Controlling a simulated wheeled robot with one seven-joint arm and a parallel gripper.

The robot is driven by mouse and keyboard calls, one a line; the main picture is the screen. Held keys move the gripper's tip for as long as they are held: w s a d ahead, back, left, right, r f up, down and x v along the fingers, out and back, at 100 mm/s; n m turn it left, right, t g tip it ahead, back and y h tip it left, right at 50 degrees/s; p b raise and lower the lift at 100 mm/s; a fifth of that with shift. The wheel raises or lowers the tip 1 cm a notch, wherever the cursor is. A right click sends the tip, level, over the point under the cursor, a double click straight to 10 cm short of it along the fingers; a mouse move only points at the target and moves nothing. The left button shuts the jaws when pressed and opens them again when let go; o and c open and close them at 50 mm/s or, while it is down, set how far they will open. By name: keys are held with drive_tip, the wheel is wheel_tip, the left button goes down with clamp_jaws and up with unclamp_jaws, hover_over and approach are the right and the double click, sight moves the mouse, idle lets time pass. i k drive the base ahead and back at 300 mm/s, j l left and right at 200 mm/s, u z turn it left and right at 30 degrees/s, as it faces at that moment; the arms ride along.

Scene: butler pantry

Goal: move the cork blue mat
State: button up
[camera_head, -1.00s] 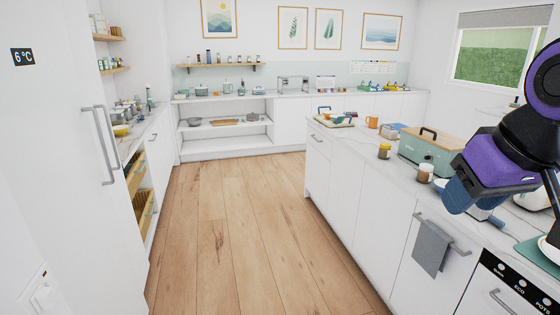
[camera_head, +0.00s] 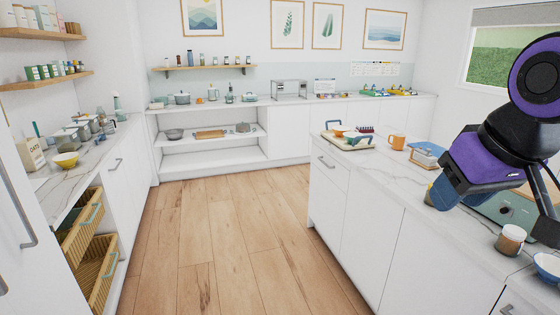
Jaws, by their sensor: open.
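I cannot pick out a cork blue mat with certainty in the head view. My gripper (camera_head: 441,193) shows at the right, below the purple part of my arm, in front of the island counter (camera_head: 390,166). Its fingers are seen from the side and partly hidden; it is open, and I see nothing held in it. My arm hides part of the island's right side.
Open baskets (camera_head: 82,225) stick out at left. The wooden floor (camera_head: 230,235) between is clear. A back counter (camera_head: 290,98) holds small items.

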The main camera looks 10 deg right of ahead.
sight(436, 152)
drive_tip(key=i+j+z, duration=0.15)
drive_tip(key=i+z, duration=0.3)
drive_tip(key=i, duration=0.15)
drive_tip(key=i+j+z, duration=0.4)
drive_tip(key=i, duration=0.15)
drive_tip(key=i+j+z, duration=0.9)
drive_tip(key=j, duration=0.2)
drive_tip(key=i+j+u, duration=0.1)
drive_tip(key=j+u, duration=0.3)
drive_tip(key=i+j+u, duration=0.4)
drive_tip(key=j, duration=0.2)
drive_tip(key=i+j+u, duration=0.95)
drive_tip(key=i+u, duration=0.2)
drive_tip(key=i, duration=1.5)
drive_tip(key=i+l+z, duration=0.15)
drive_tip(key=i+z, duration=0.3)
drive_tip(key=i, duration=0.15)
drive_tip(key=i+z, duration=0.5)
drive_tip(key=i, duration=0.15)
drive_tip(key=i+j+z, duration=0.45)
drive_tip(key=i+l+z, duration=0.25)
drive_tip(key=i+z, duration=0.25)
drive_tip(key=i, duration=0.15)
drive_tip(key=i+z, duration=0.45)
drive_tip(key=i, duration=0.2)
drive_tip(key=i+j+z, duration=0.2)
drive_tip(key=i+z, duration=0.3)
drive_tip(key=i, duration=0.15)
drive_tip(key=i+z, duration=0.1)
drive_tip(key=i, duration=1.7)
